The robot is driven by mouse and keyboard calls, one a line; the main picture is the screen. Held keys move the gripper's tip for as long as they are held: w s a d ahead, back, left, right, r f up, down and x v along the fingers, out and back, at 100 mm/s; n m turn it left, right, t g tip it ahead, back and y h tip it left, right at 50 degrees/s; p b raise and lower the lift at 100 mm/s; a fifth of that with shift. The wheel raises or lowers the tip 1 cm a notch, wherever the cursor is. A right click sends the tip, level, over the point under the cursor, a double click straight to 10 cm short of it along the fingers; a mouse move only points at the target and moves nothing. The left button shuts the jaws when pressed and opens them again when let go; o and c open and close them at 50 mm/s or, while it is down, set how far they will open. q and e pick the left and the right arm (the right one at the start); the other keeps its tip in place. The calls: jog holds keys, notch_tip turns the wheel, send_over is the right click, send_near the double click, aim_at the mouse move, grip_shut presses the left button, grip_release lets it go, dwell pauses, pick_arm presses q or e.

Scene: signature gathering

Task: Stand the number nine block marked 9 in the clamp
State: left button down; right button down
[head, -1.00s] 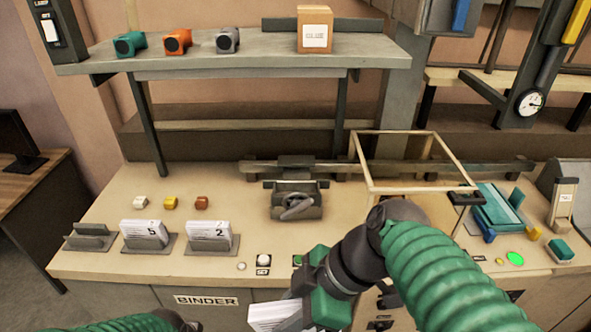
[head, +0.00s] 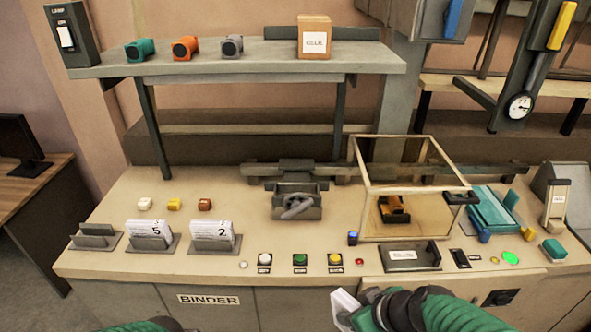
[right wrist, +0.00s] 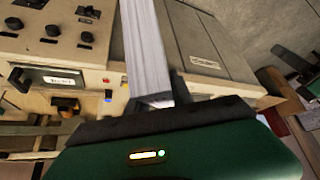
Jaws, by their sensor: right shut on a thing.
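My right gripper (head: 360,316) is at the bottom of the head view, in front of the bench's front edge. It is shut on a white block (head: 343,303) of stacked sheets; I cannot read a number on it. In the right wrist view the held block (right wrist: 146,45) stands out from the gripper (right wrist: 160,112). The clamp (head: 297,206), a grey vise with a handle, sits mid-bench, with nothing visible in it. Two similar blocks stand in holders, marked 5 (head: 149,232) and 2 (head: 212,234). Of my left arm only a green piece shows at bottom left.
An empty holder (head: 96,237) is at the bench's left. A glass-sided frame (head: 415,188) stands right of the clamp. Buttons (head: 300,260) and a labelled slot (head: 410,256) line the front. A shelf (head: 240,58) spans above the bench. Bench space before the clamp is clear.

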pick_arm(q)
jog(key=shift+w+f, duration=0.1)
jog(key=shift+w, duration=0.15)
pick_arm(e)
jog(key=w+d+f+m+t+h, duration=0.1)
jog(key=w+d+f+m+h, duration=0.2)
jog(key=w+d+f+m, duration=0.2)
notch_tip(320, 180, down, 2)
jog(key=d+m, duration=0.1)
jog(key=d, duration=0.2)
jog(key=shift+w+f+m+h, duration=0.2)
jog(key=shift+f+m+h, duration=0.05)
jog(key=shift+m+h, duration=0.05)
